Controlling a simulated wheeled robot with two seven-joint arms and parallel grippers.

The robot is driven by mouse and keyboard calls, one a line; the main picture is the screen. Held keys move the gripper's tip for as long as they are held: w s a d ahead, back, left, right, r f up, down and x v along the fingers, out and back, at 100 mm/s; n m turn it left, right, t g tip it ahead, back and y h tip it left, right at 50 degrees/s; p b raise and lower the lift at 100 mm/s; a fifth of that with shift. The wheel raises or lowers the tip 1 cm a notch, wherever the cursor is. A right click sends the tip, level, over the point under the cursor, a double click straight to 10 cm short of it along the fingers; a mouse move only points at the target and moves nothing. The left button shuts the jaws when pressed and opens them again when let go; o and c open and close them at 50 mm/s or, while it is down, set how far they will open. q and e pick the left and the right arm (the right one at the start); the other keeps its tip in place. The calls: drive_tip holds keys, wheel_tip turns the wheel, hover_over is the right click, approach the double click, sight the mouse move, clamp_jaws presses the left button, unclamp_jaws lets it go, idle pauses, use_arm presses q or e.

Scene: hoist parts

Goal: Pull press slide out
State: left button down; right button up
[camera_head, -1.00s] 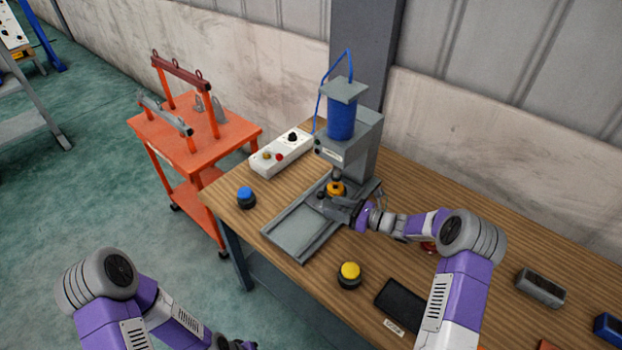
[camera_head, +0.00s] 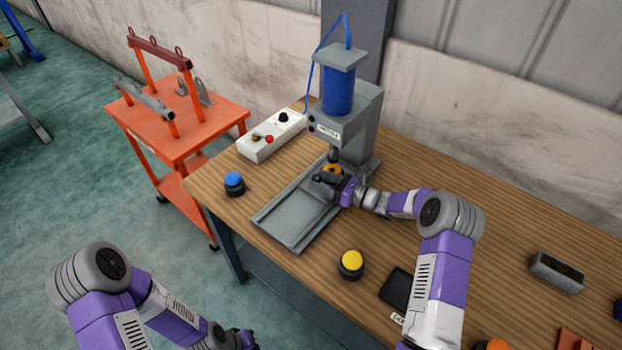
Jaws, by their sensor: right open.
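The press (camera_head: 347,115), grey with a blue cylinder on top, stands at the back of the wooden table. Its grey slide (camera_head: 290,222) is a flat tray-like plate running from under the ram toward the table's front left edge. An orange ring-shaped part (camera_head: 333,169) sits under the ram. My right gripper (camera_head: 318,187) is open over the inner part of the slide, just in front of the orange part. Its fingers partly hide the slide, and I cannot tell whether they touch it. My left gripper (camera_head: 246,340) is low at the bottom edge, away from the table top, and its jaws are unclear.
A blue button (camera_head: 234,183) and a yellow button (camera_head: 351,263) flank the slide. A white control box (camera_head: 271,136) lies left of the press. A black tablet-like object (camera_head: 397,288) and a grey block (camera_head: 557,271) lie to the right. An orange cart (camera_head: 180,125) stands left.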

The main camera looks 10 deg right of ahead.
drive_tip(key=shift+x, duration=2.1)
clamp_jaws()
